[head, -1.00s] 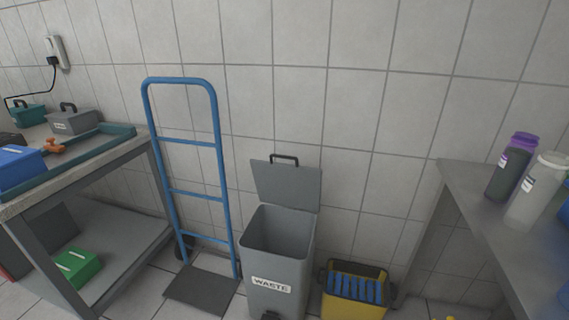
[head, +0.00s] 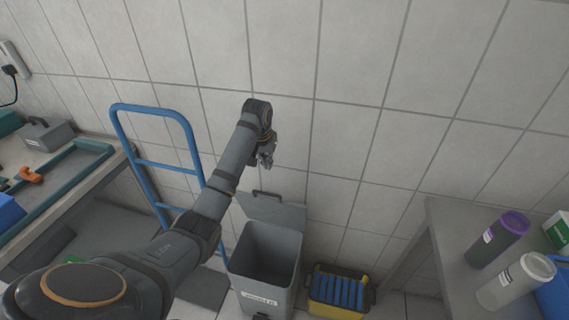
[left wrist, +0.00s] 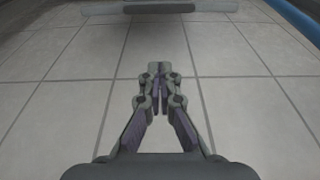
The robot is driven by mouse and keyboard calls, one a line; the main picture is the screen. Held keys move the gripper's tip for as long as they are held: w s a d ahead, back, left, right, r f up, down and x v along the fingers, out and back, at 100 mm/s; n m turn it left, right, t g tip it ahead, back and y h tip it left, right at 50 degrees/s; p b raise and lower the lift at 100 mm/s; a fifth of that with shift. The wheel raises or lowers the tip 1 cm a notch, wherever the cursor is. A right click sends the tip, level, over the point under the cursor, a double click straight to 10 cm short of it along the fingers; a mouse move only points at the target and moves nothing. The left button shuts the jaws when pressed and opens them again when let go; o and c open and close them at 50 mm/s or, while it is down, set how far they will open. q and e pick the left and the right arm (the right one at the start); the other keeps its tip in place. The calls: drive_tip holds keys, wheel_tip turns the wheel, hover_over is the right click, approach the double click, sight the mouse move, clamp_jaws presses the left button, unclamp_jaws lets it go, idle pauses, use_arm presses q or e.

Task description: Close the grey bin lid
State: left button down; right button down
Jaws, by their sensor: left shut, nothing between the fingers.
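The grey bin (head: 240,262) stands on the floor by the wall, with a WASTE label on its front. Its lid (head: 275,211) is open and stands up at the back near the wall, with a dark handle (head: 266,194) on its top edge. My left gripper (head: 266,162) is shut and empty, above the lid handle and apart from it. In the left wrist view its closed fingertips (left wrist: 158,70) point toward the lid (left wrist: 110,11), which shows as a grey strip at the top edge. The right gripper is in neither view.
A blue hand truck (head: 152,109) stands just left of the bin. A yellow bin (head: 333,312) with blue items is at its right. A workbench (head: 97,172) is at the left, and a grey counter (head: 440,225) with bottles at the right.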

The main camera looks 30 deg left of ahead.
use_arm(q)
wheel_tip(320, 180, up, 2)
drive_tip(key=p, duration=0.3)
hover_over(269, 198)
drive_tip(key=x, duration=0.3)
drive_tip(key=s+x, duration=0.1)
drive_tip(key=x, duration=0.6)
drive_tip(key=shift+s+d+f, duration=0.1)
drive_tip(key=shift+s+f, duration=0.2)
drive_tip(key=shift+f, duration=0.1)
drive_tip(key=shift+s+d+f, duration=0.1)
drive_tip(key=shift+s+f, duration=0.1)
drive_tip(key=shift+s, duration=0.25)
drive_tip(key=shift+f, duration=0.1)
